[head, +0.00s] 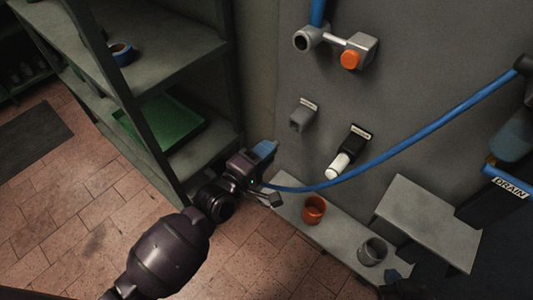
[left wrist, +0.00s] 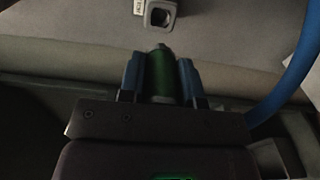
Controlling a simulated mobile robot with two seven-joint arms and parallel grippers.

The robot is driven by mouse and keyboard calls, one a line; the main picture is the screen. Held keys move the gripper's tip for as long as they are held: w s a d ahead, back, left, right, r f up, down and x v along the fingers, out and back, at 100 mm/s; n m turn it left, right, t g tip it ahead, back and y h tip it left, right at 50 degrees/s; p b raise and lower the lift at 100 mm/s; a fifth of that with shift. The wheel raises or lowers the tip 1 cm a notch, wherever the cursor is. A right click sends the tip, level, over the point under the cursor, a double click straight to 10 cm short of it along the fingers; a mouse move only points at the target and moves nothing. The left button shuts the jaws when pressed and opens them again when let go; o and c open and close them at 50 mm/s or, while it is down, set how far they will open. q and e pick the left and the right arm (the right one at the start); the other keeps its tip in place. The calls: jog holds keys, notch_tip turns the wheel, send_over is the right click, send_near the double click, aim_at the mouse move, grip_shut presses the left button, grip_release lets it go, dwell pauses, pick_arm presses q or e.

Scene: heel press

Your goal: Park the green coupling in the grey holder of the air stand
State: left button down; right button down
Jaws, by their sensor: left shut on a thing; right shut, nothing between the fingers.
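My left gripper (head: 264,150) is shut on the green coupling, which shows between its blue fingers in the left wrist view (left wrist: 160,74). In the head view the gripper hides the coupling. A blue hose (head: 400,150) runs from the gripper to the right. My right gripper (head: 398,278) is partly visible at the bottom right, dark and shut, with nothing seen in it.
A black holder (head: 355,139) with a white piece is right of the grey holder. Above is a pipe fitting with an orange knob (head: 350,59). An orange cup (head: 314,210) and a grey cup (head: 373,251) stand on a low ledge. A shelf (head: 180,50) stands close left.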

aim_at(277, 143)
jog(key=shift+s+d+f, duration=0.15)
pick_arm(q)
jog(key=shift+w, duration=0.15)
jog(key=shift+b+x, duration=0.5)
jog(key=shift+x, duration=2.8)
jog(key=shift+d, duration=0.15)
pick_arm(e)
jog(key=shift+s+f, duration=0.15)
jog(key=shift+f, duration=0.55)
pick_arm(q)
jog(key=shift+w, duration=0.1)
pick_arm(e)
jog(key=shift+s+f, duration=0.1)
jog(key=shift+f, duration=0.05)
jog(key=shift+w+r, duration=0.25)
jog(key=shift+r, duration=0.2)
